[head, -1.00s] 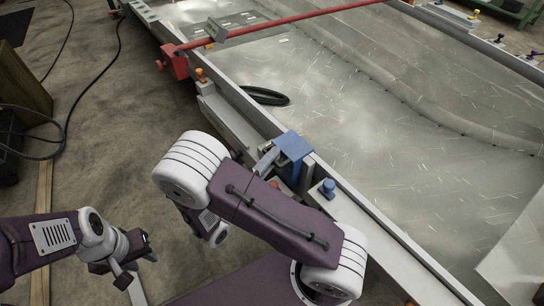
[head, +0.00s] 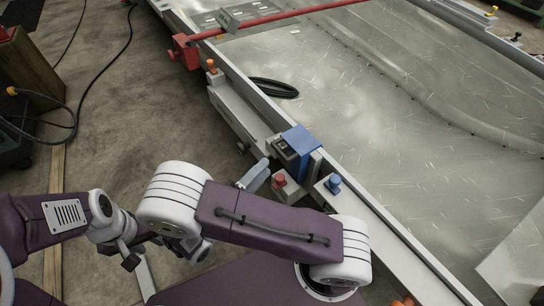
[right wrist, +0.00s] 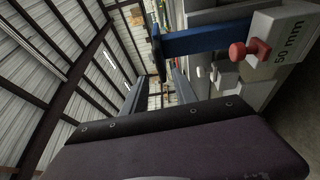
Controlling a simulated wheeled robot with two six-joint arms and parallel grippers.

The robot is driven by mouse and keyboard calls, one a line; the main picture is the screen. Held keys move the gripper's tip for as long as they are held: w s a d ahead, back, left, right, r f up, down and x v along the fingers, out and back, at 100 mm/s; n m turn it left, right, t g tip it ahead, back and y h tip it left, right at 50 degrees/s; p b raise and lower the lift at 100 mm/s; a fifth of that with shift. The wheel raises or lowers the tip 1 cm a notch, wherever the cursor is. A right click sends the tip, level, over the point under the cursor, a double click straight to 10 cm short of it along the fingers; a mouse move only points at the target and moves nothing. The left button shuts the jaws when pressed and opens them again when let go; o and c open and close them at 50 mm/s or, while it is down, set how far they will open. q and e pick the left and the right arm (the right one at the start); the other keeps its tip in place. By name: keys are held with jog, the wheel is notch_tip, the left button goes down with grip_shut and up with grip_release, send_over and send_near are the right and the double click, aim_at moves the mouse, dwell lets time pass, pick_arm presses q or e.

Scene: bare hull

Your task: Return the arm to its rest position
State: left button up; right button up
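My right arm (head: 265,227) crosses the lower middle of the head view, bent at a white ringed elbow.
A blue clamp-like fixture (head: 299,142), a block with a red knob (head: 285,187) and a blue knob (head: 333,183) stand along the hull's edge, close beyond my right arm. A black coil (head: 273,88) and red bar (head: 290,18) lie further off. Bare floor (head: 160,115) is at left.

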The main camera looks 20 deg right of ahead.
jog(key=shift+s+a, duration=0.2)
jog(key=shift+a, duration=0.15)
jog(key=s+d+f+m+g+y, duration=0.45)
jog(key=s+d+g+y, duration=0.35)
jog(key=g, duration=0.4)
jog(key=w+a+r+m+t+y+p, duration=0.2)
jog(key=w+a+t+y, duration=0.25)
jog(key=y, duration=0.45)
notch_tip(320, 180, up, 25)
jog(key=p, duration=2.5)
jog(key=shift+s+n, duration=0.35)
jog(key=shift+s, duration=0.05)
